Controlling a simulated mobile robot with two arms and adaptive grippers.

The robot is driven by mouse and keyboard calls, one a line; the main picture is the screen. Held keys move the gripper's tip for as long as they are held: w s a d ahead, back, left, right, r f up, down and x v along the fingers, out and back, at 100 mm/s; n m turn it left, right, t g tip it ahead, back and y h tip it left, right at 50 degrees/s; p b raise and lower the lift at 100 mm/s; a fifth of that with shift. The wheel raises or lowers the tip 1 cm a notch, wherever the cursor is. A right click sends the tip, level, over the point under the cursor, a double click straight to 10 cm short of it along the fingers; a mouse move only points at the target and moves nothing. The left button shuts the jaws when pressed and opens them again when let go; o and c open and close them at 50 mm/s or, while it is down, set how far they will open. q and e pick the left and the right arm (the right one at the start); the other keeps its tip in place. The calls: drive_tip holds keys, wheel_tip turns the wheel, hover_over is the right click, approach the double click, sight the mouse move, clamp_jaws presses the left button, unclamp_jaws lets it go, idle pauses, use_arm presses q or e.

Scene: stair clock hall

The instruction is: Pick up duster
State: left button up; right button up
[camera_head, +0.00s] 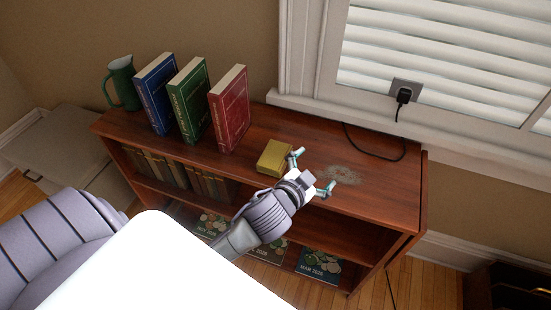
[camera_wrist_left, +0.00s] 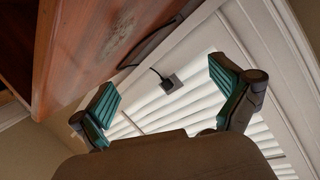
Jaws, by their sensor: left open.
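The duster appears to be the yellow, folded-looking block (camera_head: 272,157) on top of the wooden bookcase (camera_head: 375,195). My left gripper (camera_head: 312,172) is open and empty over the bookcase top, just right of the duster. One of its teal fingertips is close to the duster's right side in the head view; I cannot tell whether they touch. In the left wrist view, the open fingers (camera_wrist_left: 165,92) frame the window blind, and the duster does not show. My right gripper is not in view.
A grey dust patch (camera_head: 338,176) lies right of the duster. Blue (camera_head: 157,93), green (camera_head: 189,99) and red (camera_head: 230,107) books stand upright to the left, beside a green jug (camera_head: 122,83). A black cord (camera_head: 385,158) runs from a wall plug onto the bookcase's back right.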

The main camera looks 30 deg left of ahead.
use_arm(q)
drive_tip(key=w+d+r+m+t+h, duration=0.2)
drive_tip(key=w+d+r+m+h, duration=0.1)
drive_tip(key=r, duration=0.3)
drive_tip(key=w+d+r+m+t+h, duration=0.2)
drive_tip(key=d+r+m+t, duration=0.1)
drive_tip(key=r, duration=0.2)
drive_tip(key=d+r+m+g+h, duration=0.5)
drive_tip(key=d+r+m+h, duration=0.25)
drive_tip(key=m+h, duration=0.5)
drive_tip(key=m+g+y, duration=1)
drive_tip(key=g+y, duration=0.4)
drive_tip(key=y, duration=0.4)
hover_over(277, 152)
drive_tip(key=shift+h, duration=0.25)
drive_tip(key=f, duration=1.7)
drive_tip(key=shift+w+d+f, duration=0.15)
drive_tip(key=shift+w+f, duration=0.05)
drive_tip(key=shift+f, duration=0.2)
drive_tip(key=shift+s+a+f, duration=0.1)
drive_tip(key=shift+s+f, duration=0.05)
drive_tip(key=shift+f, duration=1.45)
drive_tip(key=shift+s+a+f, duration=0.1)
drive_tip(key=shift+f, duration=1.45)
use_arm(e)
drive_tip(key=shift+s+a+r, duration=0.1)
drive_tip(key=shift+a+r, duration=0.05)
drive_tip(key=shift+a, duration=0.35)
